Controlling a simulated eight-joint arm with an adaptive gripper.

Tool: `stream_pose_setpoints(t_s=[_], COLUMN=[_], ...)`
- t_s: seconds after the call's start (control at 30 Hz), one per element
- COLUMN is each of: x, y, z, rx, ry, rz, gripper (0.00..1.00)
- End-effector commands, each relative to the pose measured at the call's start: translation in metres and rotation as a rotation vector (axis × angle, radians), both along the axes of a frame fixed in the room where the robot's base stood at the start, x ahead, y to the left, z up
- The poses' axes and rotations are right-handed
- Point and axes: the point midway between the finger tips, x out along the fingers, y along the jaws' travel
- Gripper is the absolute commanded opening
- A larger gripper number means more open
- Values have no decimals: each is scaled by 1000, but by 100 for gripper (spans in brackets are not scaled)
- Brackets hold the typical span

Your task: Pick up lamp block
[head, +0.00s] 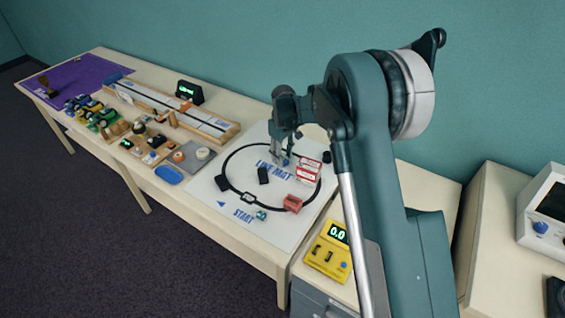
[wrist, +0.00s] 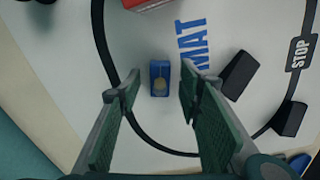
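The lamp block is a small blue block with a pale lamp-like picture on its top (wrist: 160,78). It lies on the white line mat (wrist: 60,30), inside the black loop and beside the blue "MAT" lettering. My gripper (wrist: 159,70) is open and empty, its green-padded fingers spread to either side of the block in the wrist view. In the head view my gripper (head: 280,160) points down over the far part of the mat, with a bit of blue at its tips. I cannot tell how high the fingers are above the mat.
Dark blocks (wrist: 239,75) lie right of the lamp block, and a red-and-white box (head: 309,171) stands close by. A red block (head: 292,203) and a yellow meter (head: 329,250) are nearer. A wooden track (head: 180,108) lies farther left.

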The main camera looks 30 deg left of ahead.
Motion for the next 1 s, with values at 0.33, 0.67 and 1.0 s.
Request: stream_pose_setpoints(t_s=[0.33, 0.67, 1.0], x=[0, 0, 0], y=[0, 0, 0], z=[-13, -13, -13], rx=[0, 0, 0], ry=[0, 0, 0], rz=[0, 0, 0], gripper=[35, 35, 6])
